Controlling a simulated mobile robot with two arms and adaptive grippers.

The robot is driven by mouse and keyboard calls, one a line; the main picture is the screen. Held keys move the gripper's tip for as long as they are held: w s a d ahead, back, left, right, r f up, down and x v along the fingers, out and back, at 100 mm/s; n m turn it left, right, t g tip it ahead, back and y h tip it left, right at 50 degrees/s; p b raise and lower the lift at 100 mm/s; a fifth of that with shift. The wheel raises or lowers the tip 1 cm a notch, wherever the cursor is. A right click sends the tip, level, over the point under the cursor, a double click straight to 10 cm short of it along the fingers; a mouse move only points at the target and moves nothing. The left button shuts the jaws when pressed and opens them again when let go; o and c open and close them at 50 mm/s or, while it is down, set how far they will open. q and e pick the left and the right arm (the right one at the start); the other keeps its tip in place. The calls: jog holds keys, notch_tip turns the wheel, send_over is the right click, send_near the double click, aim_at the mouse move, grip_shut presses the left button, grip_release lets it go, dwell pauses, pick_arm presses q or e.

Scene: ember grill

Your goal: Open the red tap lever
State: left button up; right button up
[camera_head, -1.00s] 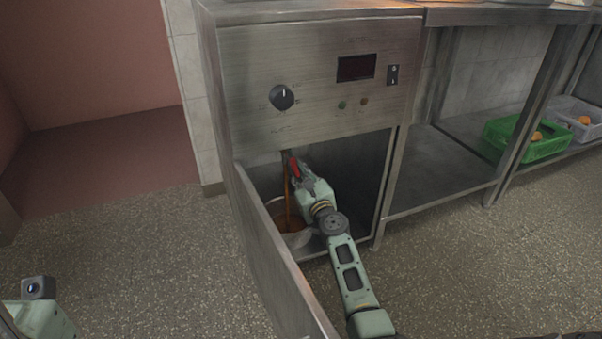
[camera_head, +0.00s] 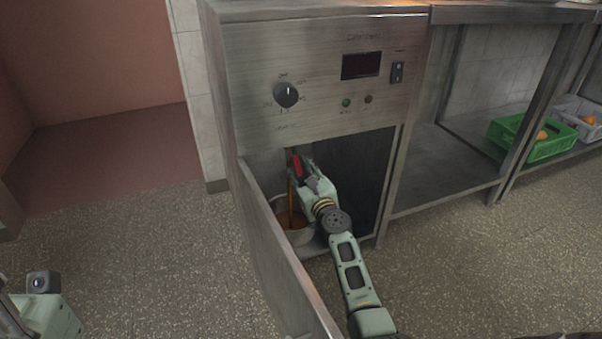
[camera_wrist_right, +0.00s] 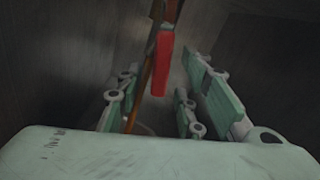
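The red tap lever (camera_head: 297,167) hangs under the machine's panel, inside the open cabinet. In the right wrist view the lever (camera_wrist_right: 162,64) points down between the two fingers, with gaps on both sides. My right gripper (camera_head: 307,174) is open beside the lever, its arm reaching in from the lower right. It also shows in the right wrist view (camera_wrist_right: 157,95). A brown stream (camera_head: 291,195) falls from the tap into a pot (camera_head: 299,237) on the cabinet floor. My left arm shows at the lower left of the head view; its fingers cannot be made out.
The open cabinet door (camera_head: 285,255) stands left of my right arm. The steel cabinet (camera_head: 315,120) carries a black knob (camera_head: 286,95) and a dark display (camera_head: 361,65). A green crate (camera_head: 548,150) sits on the lower shelf at the right. The floor at left is clear.

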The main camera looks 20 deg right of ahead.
jog(key=s, duration=1.2)
jog(key=shift+a, duration=0.35)
